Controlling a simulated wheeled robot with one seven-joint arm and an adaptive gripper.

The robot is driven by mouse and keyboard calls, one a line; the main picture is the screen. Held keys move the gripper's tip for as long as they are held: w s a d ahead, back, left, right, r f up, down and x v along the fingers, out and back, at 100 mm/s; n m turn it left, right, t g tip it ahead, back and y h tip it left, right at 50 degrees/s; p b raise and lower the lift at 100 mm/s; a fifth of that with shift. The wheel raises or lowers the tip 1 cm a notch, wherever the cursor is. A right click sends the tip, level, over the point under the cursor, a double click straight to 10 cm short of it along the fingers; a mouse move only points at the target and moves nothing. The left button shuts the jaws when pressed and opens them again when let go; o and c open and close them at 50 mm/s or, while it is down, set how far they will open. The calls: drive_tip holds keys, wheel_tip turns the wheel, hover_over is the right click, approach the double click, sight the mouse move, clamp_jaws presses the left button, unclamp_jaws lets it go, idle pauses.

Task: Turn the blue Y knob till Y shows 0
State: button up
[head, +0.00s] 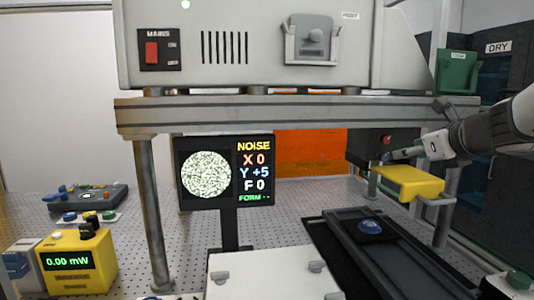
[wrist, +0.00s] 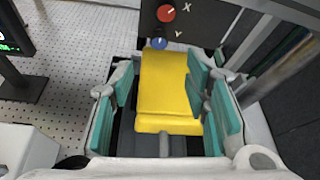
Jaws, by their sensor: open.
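The screen (head: 224,172) in the head view reads NOISE, X 0, Y +5, F 0 and FORM with dashes, beside a speckled disc. The blue Y knob (wrist: 159,43) shows in the wrist view on a dark panel, below the red X knob (wrist: 166,13). Its white mark is too small to read well. My gripper (wrist: 160,70) is open, with teal pads to either side, and the blue knob lies just beyond the fingertips, apart from them. In the head view my gripper (head: 398,155) is at the right, in front of the dark panel.
A yellow block (head: 410,182) sits just below my gripper; in the wrist view it shows between the fingers (wrist: 168,90). A shelf (head: 300,115) runs overhead with a post at its left. A dark rail with a round blue-topped piece (head: 370,226) lies below.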

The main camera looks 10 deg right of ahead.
sight(385, 157)
drive_tip(key=b+x, duration=0.1)
drive_tip(key=x, duration=0.9)
drive_tip(key=shift+w+f, duration=0.1)
clamp_jaws()
